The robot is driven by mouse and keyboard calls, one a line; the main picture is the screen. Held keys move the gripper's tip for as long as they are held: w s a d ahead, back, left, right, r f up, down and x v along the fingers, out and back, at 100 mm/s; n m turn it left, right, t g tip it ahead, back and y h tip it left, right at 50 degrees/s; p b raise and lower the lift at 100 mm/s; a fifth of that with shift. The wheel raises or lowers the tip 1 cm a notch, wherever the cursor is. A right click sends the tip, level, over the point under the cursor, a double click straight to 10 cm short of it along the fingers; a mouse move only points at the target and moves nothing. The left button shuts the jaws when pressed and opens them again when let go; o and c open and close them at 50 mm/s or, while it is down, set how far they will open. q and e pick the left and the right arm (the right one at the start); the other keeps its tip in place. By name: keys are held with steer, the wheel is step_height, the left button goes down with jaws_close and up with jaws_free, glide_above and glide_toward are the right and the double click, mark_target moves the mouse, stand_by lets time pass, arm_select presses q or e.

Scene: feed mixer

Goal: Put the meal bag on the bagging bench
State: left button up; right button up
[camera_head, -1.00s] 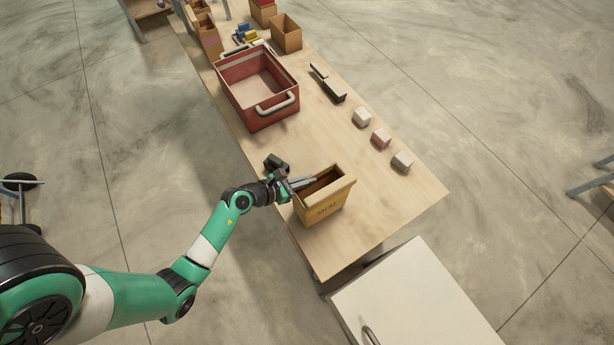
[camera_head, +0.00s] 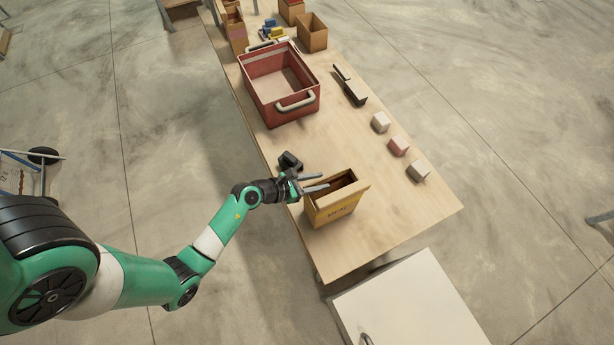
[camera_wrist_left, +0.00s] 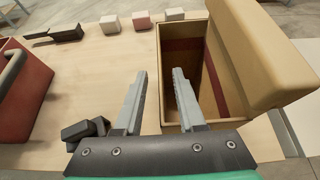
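My left gripper (camera_head: 318,181) is at the bag's left rim. In the left wrist view its fingers (camera_wrist_left: 159,72) are spread, one outside the bag's near-side wall and one over the opening, with gaps beside the wall. My right gripper is not in view. I cannot tell whether this bench is the bagging bench.
A red tray (camera_head: 270,110) with pale handles stands farther up the bench. A black object (camera_head: 290,161) lies close to my left gripper. Several small blocks (camera_head: 398,147) line the right side. A white cabinet (camera_head: 410,305) stands off the bench's close end.

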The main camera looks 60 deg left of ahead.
arm_select(q)
steer(key=p+v, duration=0.1)
steer(key=v, duration=0.9)
steer(key=shift+s+r+p, duration=0.2)
steer(key=shift+s+p, duration=0.1)
steer(key=shift+s, duration=0.05)
